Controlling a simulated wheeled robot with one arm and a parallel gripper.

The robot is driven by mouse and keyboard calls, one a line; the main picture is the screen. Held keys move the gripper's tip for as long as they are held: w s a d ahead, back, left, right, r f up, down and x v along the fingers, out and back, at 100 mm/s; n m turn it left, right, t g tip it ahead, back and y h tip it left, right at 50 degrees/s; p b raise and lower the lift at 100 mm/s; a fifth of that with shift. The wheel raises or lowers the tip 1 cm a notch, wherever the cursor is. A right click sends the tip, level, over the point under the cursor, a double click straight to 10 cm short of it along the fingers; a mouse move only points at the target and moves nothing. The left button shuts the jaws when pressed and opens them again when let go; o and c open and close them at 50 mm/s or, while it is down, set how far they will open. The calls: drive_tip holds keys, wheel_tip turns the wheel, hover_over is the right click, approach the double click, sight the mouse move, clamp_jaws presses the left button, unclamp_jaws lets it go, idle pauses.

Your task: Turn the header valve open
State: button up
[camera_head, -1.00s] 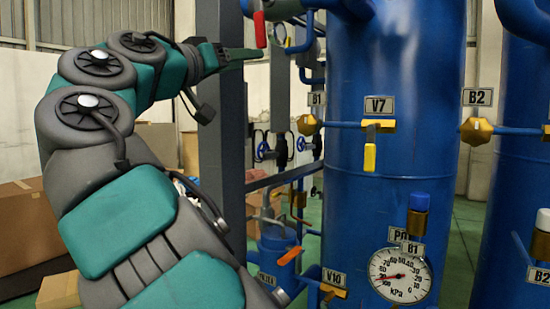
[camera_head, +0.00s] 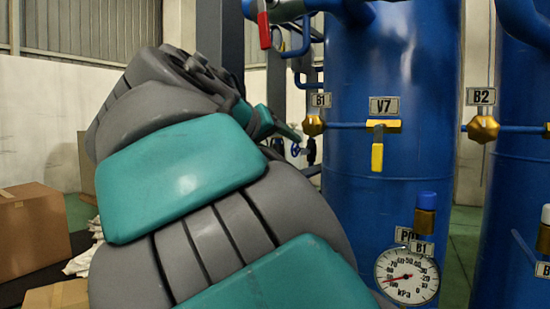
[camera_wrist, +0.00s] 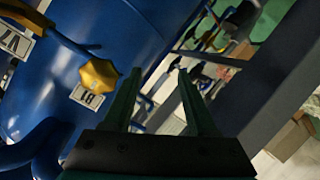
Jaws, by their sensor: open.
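No label in view reads header, so I cannot tell which valve it is. A valve with a yellow lever (camera_head: 377,156) hangs under the V7 tag (camera_head: 384,105) on the blue column. A red lever (camera_head: 264,30) hangs from the pipework at upper left. The brass B1 knob (camera_head: 313,126) is left of V7; it also shows in the wrist view (camera_wrist: 99,75), left of the fingers. My gripper (camera_wrist: 159,72) is open, with nothing between its fingers, and points past the column's side. In the head view my arm largely hides it.
The blue column (camera_head: 390,215) stands close on the right, with a pressure gauge (camera_head: 407,276) low on it. The brass B2 knob (camera_head: 483,129) and a second column are farther right. A grey post (camera_wrist: 270,95) stands right of the fingers. A cardboard box (camera_head: 32,230) is at left.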

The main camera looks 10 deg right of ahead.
drive_tip(key=shift+s+d+f+g, duration=0.15)
drive_tip(key=shift+s+d+f, duration=0.15)
drive_tip(key=shift+d+f, duration=0.2)
drive_tip(key=shift+s+d+f+g, duration=0.15)
drive_tip(key=shift+s+d+f, duration=0.1)
drive_tip(key=shift+d+f, duration=0.25)
drive_tip(key=shift+a, duration=0.1)
